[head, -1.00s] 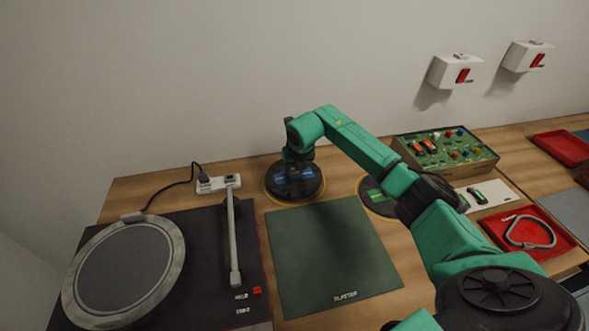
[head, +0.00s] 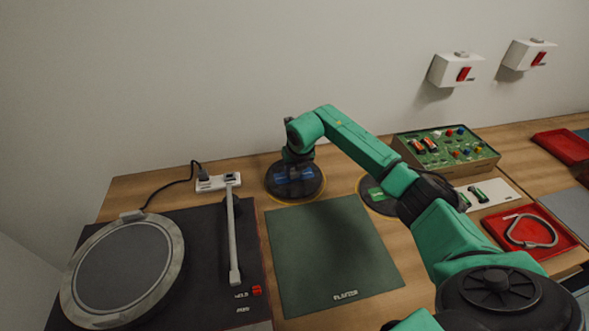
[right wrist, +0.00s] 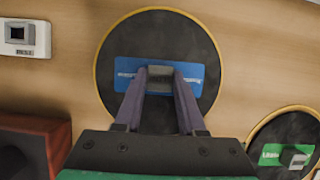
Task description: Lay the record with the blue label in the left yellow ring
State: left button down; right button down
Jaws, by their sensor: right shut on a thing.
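The black record with the blue label (head: 310,190) is at the left yellow ring (head: 291,203), behind the green mat. In the right wrist view, the record (right wrist: 125,35) shows its blue label (right wrist: 128,70), and the yellow ring (right wrist: 97,60) borders its edge closely. I cannot tell whether it rests flat or is slightly above the wood. My right gripper (right wrist: 160,78) points down over the label, shut on the grey piece at the record's middle. In the head view, the right gripper (head: 298,160) is above the record. My left gripper is not in view.
A record with a green label (head: 377,194) lies in a second yellow ring to the right, partly behind my arm. A green mat (head: 330,250) and a turntable (head: 120,265) are in front. A power strip (head: 218,183), knob box (head: 450,150) and red tray (head: 555,250) stand around.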

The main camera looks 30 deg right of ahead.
jog(key=shift+f+b, duration=0.45)
jog(key=shift+f, duration=0.15)
dwell(0.4)
jog(key=shift+c, duration=2.1)
grip_release()
jog(key=w+p+v, duration=0.1)
jog(key=p+v, duration=0.2)
jog(key=v, duration=1.7)
jog(key=shift+w+d+r+p, duration=0.25)
jog(key=shift+w+r+p, duration=0.1)
jog(key=shift+r, duration=0.1)
